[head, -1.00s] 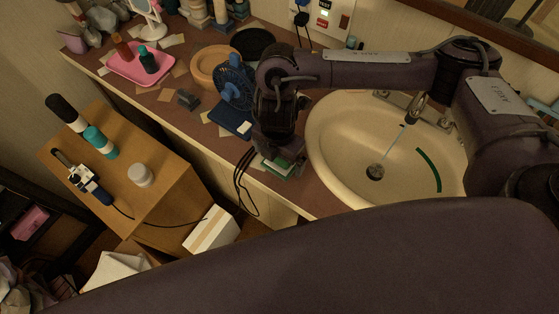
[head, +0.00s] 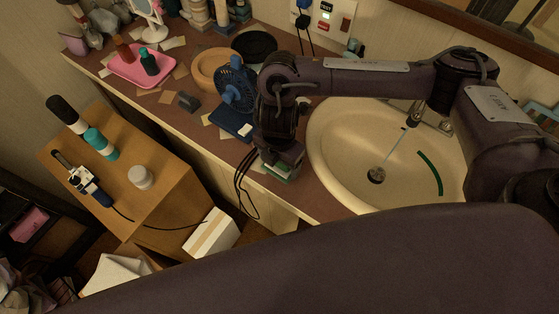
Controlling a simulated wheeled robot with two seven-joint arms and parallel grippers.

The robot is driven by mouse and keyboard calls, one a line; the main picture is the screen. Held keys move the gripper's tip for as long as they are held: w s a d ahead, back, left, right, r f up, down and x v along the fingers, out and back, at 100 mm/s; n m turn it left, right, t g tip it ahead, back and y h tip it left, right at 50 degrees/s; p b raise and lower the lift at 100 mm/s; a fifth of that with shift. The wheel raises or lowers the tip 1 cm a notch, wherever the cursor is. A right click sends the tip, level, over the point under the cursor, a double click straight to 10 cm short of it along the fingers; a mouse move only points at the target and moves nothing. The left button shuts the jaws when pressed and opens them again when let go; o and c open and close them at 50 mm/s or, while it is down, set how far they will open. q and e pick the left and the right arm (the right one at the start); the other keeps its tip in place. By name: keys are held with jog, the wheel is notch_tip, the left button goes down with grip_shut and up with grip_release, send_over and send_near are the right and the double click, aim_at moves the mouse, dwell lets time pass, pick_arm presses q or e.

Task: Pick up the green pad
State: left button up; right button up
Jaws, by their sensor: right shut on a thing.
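The green pad (head: 277,173) shows as a small green patch with a pale edge at the counter's front, left of the sink. My right gripper (head: 281,168) points down over it and is shut on it. The gripper hides most of the pad, and I cannot tell whether the pad is clear of the counter. My left gripper is not in view.
The sink (head: 335,150) with running water lies just right of the gripper. A blue fan (head: 236,85) stands to the upper left. A dark cable (head: 243,190) hangs over the counter's edge. A wooden cabinet (head: 185,185) and a pink tray (head: 128,72) are further left.

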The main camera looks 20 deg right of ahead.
jog(key=r+p, duration=0.2)
jog(key=r, duration=0.5)
jog(key=shift+w+r, duration=0.2)
notch_tip(320, 180, up, 13)
jog(key=shift+s+f+p, duration=0.2)
jog(key=shift+p, duration=0.15)
jog(key=shift+o, duration=1.4)
jog(key=shift+c, duration=0.9)
